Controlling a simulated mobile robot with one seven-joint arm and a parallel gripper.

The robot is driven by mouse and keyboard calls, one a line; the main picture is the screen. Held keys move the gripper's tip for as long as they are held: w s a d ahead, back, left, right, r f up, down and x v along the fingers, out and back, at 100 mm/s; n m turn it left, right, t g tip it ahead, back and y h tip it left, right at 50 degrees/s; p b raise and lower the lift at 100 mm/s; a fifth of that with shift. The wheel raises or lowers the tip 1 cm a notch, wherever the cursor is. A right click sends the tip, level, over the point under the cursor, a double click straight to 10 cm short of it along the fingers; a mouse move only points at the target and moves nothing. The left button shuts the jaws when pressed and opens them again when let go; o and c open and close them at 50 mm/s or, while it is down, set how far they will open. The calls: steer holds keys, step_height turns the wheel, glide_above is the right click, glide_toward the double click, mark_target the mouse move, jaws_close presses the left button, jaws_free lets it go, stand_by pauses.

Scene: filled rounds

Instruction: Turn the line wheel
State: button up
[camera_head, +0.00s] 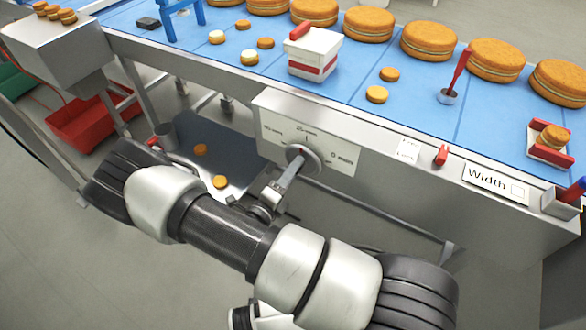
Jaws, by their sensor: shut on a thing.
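The line wheel (311,158) is a round grey knob on a pale panel (342,162) at the front side of the conveyor. The panel carries small printed markings that I cannot read clearly. My gripper (295,165) reaches up to the wheel from below and is shut on it. The gripper's fingers and the arm's end cover part of the wheel's lower left, so the exact grip is partly hidden.
The blue conveyor (350,84) holds large sandwich rounds (428,41), small biscuits and a white-and-red box (315,54). A red crate (92,127) stands at left. A "Width" label (495,184) is at right.

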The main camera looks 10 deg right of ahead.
stand_by(0.4)
steer(key=o, duration=1.1)
steer(key=shift+c, duration=0.2)
steer(key=v, duration=1.7)
steer(key=shift+s+p, duration=0.2)
steer(key=shift+p, duration=0.1)
steer(key=shift+a, duration=0.15)
